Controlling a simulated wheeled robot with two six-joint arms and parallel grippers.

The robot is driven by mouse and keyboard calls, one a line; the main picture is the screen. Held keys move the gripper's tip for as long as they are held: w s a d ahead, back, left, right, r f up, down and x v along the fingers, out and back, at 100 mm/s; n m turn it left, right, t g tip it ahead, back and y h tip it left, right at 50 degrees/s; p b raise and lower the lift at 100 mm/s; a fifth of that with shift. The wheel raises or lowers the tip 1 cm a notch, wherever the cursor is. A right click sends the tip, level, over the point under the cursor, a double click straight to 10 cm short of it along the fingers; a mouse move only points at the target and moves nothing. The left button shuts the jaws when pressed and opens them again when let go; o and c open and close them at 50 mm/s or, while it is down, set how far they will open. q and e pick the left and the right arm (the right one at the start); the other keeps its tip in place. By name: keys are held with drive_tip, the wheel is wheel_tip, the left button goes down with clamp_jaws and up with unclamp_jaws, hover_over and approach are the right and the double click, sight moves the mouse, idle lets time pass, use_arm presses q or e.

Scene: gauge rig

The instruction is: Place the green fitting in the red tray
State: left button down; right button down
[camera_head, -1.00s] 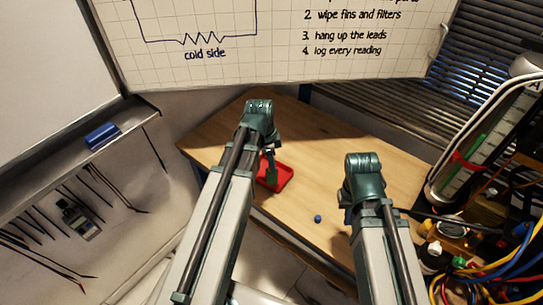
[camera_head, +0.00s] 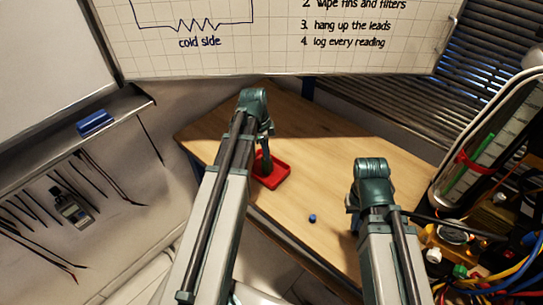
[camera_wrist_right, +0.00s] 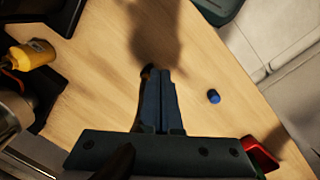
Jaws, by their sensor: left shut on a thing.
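The red tray (camera_head: 283,172) lies on the wooden table, and its edge also shows at the lower right of the right wrist view (camera_wrist_right: 262,154). My left gripper (camera_head: 265,153) points down over the tray, shut on the green fitting (camera_head: 266,168). The fitting is small and dark here, low within the tray's outline; I cannot tell whether it touches the tray floor. My right gripper (camera_wrist_right: 159,100) is shut and empty above the table, right of the tray in the head view. Its fingers are hidden behind its own wrist there.
A small blue piece (camera_head: 312,218) lies on the table between the arms, also in the right wrist view (camera_wrist_right: 213,96). The gauge rig (camera_head: 485,165) with cables and fittings crowds the right side. A whiteboard (camera_head: 290,40) stands behind.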

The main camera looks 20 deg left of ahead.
use_arm(q)
drive_tip(key=shift+a, duration=0.2)
drive_tip(key=shift+d+f, duration=0.1)
drive_tip(key=shift+f, duration=0.05)
drive_tip(key=c, duration=0.5)
unclamp_jaws()
drive_tip(key=shift+c, duration=0.2)
drive_tip(key=shift+r, duration=0.2)
wheel_tip(320, 180, up, 12)
drive_tip(key=a+p, duration=0.1)
drive_tip(key=p, duration=1.1)
drive_tip(key=shift+s+a, duration=0.35)
drive_tip(key=shift+s, duration=0.1)
